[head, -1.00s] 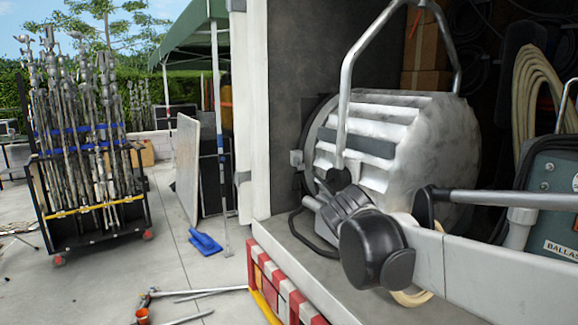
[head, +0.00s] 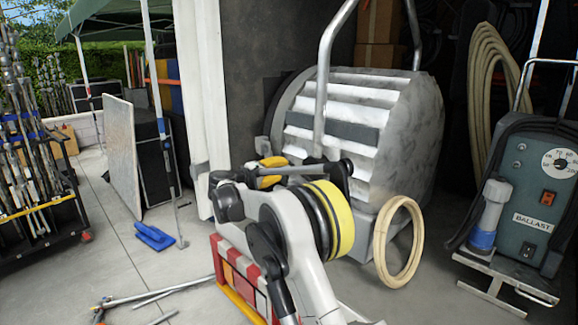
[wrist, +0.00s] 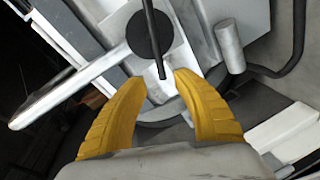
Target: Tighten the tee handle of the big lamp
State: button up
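In the wrist view, the tee handle (wrist: 156,50) shows as a thin dark bar in front of a round black hub, beside the pale yoke bar (wrist: 75,84). My gripper (wrist: 161,80) has its two yellow fingers apart. The lower end of the bar lies at the gap between the fingertips; I cannot tell whether either finger touches it. In the head view, a yellow finger (head: 271,170) shows near the lamp's lower left, and my arm hides the handle area.
A teal ballast box (head: 540,190) on a metal cart stands at the right. A cream cable ring (head: 384,243) is in front of the lamp. A red-white case (head: 240,275) is below my arm.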

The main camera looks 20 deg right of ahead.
aim_at(291, 166)
jog(key=x, duration=0.8)
jog(key=shift+a+f+b, duration=0.1)
jog(key=shift+b, duration=0.25)
grip_shut()
